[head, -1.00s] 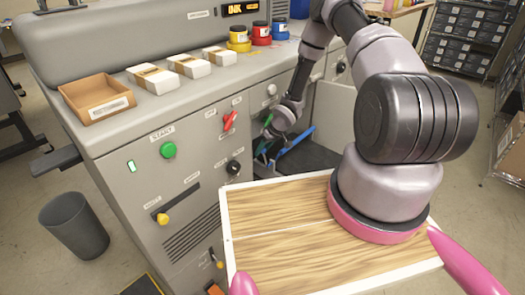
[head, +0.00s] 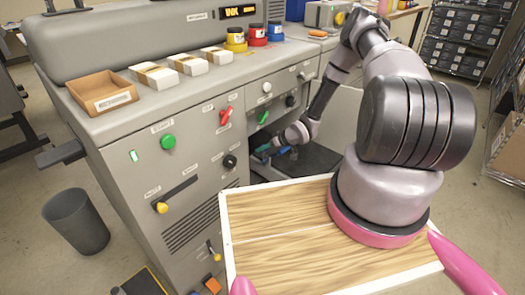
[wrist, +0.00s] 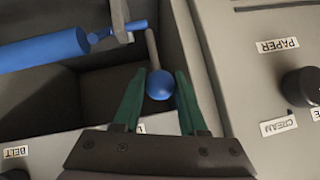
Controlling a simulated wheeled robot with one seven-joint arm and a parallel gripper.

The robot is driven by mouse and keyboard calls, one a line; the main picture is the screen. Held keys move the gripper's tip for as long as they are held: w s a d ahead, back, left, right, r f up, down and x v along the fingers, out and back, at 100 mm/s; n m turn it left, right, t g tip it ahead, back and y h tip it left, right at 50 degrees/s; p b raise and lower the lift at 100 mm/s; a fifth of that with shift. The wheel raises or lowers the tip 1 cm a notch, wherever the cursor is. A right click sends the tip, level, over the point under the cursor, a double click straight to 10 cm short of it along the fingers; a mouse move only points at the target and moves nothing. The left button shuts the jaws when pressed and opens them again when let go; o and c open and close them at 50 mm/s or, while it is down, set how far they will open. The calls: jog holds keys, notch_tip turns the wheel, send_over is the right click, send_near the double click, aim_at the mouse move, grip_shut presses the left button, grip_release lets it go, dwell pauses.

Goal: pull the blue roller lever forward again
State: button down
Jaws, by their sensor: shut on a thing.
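The blue roller lever shows in the wrist view as a thin grey rod ending in a blue ball knob (wrist: 160,85). My gripper (wrist: 158,88) has its two green fingers on either side of the knob and is shut on it. A blue roller (wrist: 40,50) lies in the open bay to the upper left in the wrist view. In the head view my gripper (head: 266,152) is down at the bay in the machine's front, and my wrist partly hides the lever and roller there.
The grey machine (head: 190,150) carries a green start button (head: 168,142), a red switch (head: 226,116) and black knobs. A cardboard tray (head: 103,92), banded paper stacks and ink jars stand on top. A bin (head: 75,222) stands on the floor at left.

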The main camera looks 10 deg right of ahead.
jog(key=s+d+f+t+y, duration=0.3)
jog(key=s+d+f, duration=0.1)
jog(key=s, duration=0.1)
jog(key=shift+s+f+n+t, duration=0.2)
jog(key=shift+n+t, duration=0.1)
dwell(0.5)
jog(key=shift+d+f, duration=0.1)
jog(key=shift+d, duration=0.05)
dwell(0.6)
jog(key=shift+c, duration=2.3)
grip_release()
jog(key=shift+w, duration=0.1)
jog(key=v, duration=1.1)
